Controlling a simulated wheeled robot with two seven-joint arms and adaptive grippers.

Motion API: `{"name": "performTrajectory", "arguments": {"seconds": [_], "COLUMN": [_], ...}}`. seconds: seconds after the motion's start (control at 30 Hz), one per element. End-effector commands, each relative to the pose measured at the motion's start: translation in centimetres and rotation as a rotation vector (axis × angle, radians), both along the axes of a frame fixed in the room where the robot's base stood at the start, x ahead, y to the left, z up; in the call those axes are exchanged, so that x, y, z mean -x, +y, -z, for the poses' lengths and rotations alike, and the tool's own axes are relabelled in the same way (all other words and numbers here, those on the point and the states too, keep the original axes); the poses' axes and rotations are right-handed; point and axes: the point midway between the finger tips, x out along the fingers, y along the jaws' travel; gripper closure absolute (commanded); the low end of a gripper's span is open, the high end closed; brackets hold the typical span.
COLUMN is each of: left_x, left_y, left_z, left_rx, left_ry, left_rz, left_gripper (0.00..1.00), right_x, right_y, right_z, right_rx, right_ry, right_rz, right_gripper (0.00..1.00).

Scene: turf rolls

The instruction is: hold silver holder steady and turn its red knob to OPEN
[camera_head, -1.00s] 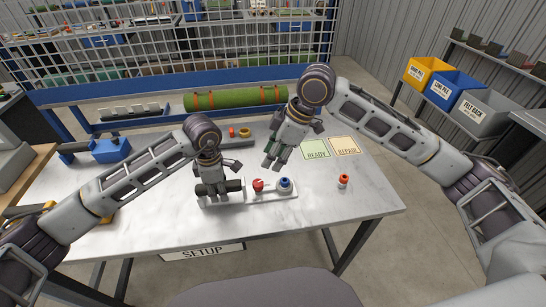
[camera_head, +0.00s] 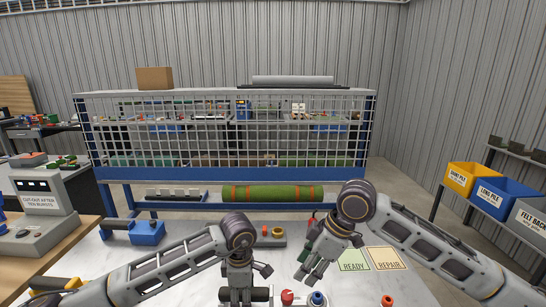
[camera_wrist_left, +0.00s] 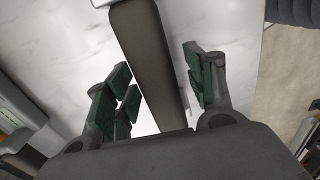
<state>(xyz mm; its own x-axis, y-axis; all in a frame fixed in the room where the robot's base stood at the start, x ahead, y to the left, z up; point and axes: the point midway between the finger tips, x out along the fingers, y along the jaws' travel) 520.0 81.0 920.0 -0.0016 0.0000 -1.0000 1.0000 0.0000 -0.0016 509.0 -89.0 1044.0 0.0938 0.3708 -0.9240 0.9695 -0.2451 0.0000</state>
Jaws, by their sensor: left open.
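The silver holder is mostly below the lower edge of the head view. Its red knob (camera_head: 287,297) shows at the bottom, with a blue round part (camera_head: 317,299) to its right. My left gripper (camera_head: 240,296) is over the holder's dark grip bar (camera_head: 261,294), left of the red knob. In the left wrist view the bar (camera_wrist_left: 148,60) runs between the open green-padded fingers (camera_wrist_left: 158,95), with gaps on both sides. My right gripper (camera_head: 308,277) hangs above the table, just behind and right of the knob, empty, its fingers slightly apart. The knob's marking cannot be read.
An orange-topped part (camera_head: 387,300) stands at right. READY (camera_head: 354,260) and REPAIR (camera_head: 388,258) cards lie behind it. A blue tool (camera_head: 147,232) stands at left.

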Motion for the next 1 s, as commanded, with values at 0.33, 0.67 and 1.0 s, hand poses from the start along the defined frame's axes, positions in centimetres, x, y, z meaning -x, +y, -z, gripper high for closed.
{"name": "performTrajectory", "arguments": {"seconds": [0.33, 0.67, 1.0], "left_x": [-0.1, -0.1, -0.1], "left_y": [0.0, 0.0, 0.0], "left_z": [-4.4, -9.1, -11.1], "left_rx": [0.001, 0.0, 0.0], "left_ry": [-0.004, -0.003, -0.002], "left_rz": [0.0, -0.001, -0.001], "left_gripper": [0.46, 0.46, 0.46], "right_x": [0.0, 0.0, 0.0], "right_y": [0.0, 0.0, 0.0], "right_z": [0.0, 0.0, 0.0], "right_rx": [0.0, 0.0, 0.0], "right_ry": [0.0, 0.0, 0.0], "right_rz": [0.0, 0.0, 0.0], "right_gripper": [0.6, 0.6, 0.6]}}
